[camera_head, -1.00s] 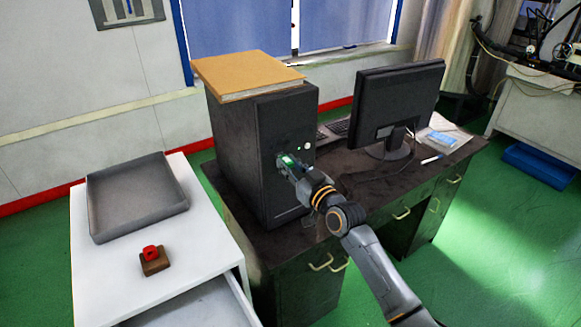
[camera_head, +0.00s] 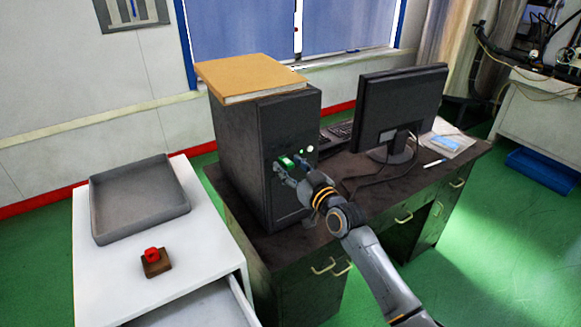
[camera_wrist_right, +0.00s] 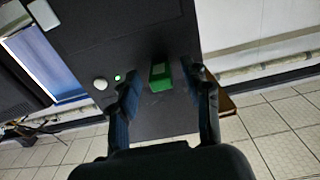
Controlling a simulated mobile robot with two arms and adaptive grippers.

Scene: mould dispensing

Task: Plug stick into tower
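The black computer tower (camera_head: 240,160) stands upright on the dark desk. The green stick (camera_head: 286,162) juts from the tower's front face beside a white round button; it also shows in the right wrist view (camera_wrist_right: 160,76). Its inner end is hidden, and it appears seated in the front panel. My right gripper (camera_head: 291,171) is open just in front of the tower. In the right wrist view its two fingers stand on either side of the stick, with a gap on each side. My left gripper is not in view.
A cardboard-coloured box or book (camera_head: 248,77) lies on the tower. A monitor (camera_head: 402,108) stands to the right on the desk (camera_head: 350,200). A white table (camera_head: 105,285) at left bears a grey tray (camera_head: 137,236) and a red button on a brown base (camera_head: 155,266).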

